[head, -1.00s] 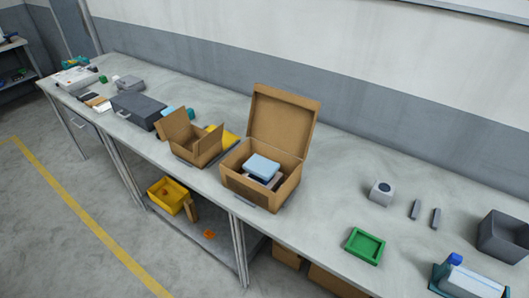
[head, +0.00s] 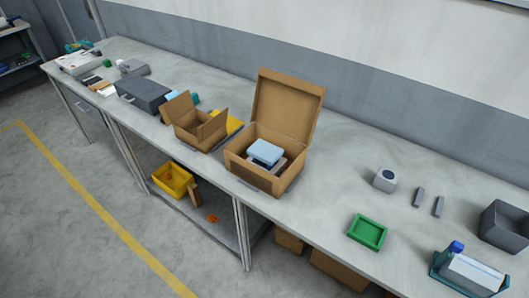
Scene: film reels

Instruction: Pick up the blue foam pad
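A light blue pad (head: 265,151), which looks like the blue foam pad, lies in an open brown cardboard box (head: 250,177) on the workbench. It rests on top of other dark and pale items in the box, whose shapes are mostly hidden under it. The box's lid (head: 286,110) stands raised at the back. Neither of my grippers shows in the head view.
A smaller open carton (head: 190,133) stands left of the box, with a yellow item behind it. A green tray (head: 367,232), a grey cube (head: 384,179) and a dark grey bin (head: 505,226) are to the right. Bare bench (head: 320,200) lies right of the box.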

